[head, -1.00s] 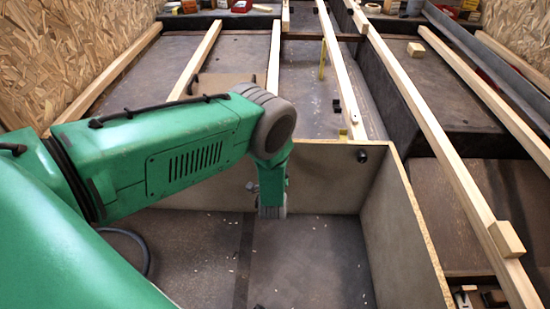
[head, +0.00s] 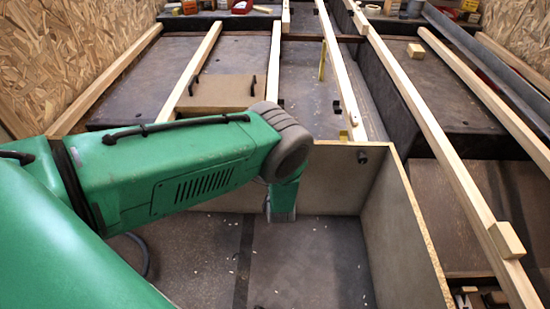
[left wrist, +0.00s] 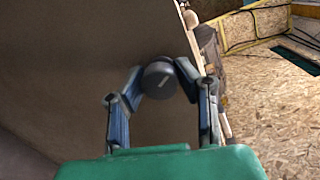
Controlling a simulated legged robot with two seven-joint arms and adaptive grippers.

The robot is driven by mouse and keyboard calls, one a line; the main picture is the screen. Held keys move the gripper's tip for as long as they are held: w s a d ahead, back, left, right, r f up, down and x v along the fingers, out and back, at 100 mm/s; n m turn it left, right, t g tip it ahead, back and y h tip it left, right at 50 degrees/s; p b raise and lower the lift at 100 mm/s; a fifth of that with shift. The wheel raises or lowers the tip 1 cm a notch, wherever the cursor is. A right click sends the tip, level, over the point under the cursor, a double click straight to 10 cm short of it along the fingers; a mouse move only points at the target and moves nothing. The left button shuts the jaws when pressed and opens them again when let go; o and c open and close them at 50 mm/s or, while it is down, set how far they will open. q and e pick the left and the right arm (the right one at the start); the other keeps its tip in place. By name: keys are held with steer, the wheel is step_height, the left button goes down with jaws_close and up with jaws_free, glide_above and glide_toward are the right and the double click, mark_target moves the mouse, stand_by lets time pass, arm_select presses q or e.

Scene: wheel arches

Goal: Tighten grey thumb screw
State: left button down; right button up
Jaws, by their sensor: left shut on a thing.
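The grey thumb screw (left wrist: 159,79) shows in the left wrist view as a round, dark grey knob with a light mark on its face. It stands against a brown board surface. My left gripper (left wrist: 160,72) has its two fingers closed on the knob, one on each side. In the head view my left arm reaches over the panel (head: 330,175), and its green wrist hides the fingers and this screw. My right gripper is in neither view.
Another dark knob (head: 362,156) sits on the panel's upper right. A side board (head: 400,215) joins the panel there. Long wooden battens (head: 440,135) run behind and to the right. The floor (head: 305,265) inside the corner is mostly clear, with small pale bits.

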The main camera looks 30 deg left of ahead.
arm_select(q)
steer(key=m, duration=0.3)
steer(key=f+m, duration=0.1)
steer(key=m, duration=0.1)
steer(key=shift+s+d+m, duration=0.3)
steer(key=shift+d, duration=0.1)
steer(key=shift+y, duration=0.3)
steer(key=c, duration=1.2)
jaws_free()
steer(key=shift+w+a+r, duration=0.1)
steer(key=shift+w+r, duration=0.05)
steer(key=shift+r, duration=0.15)
steer(key=v, duration=1.2)
steer(key=shift+f, duration=0.2)
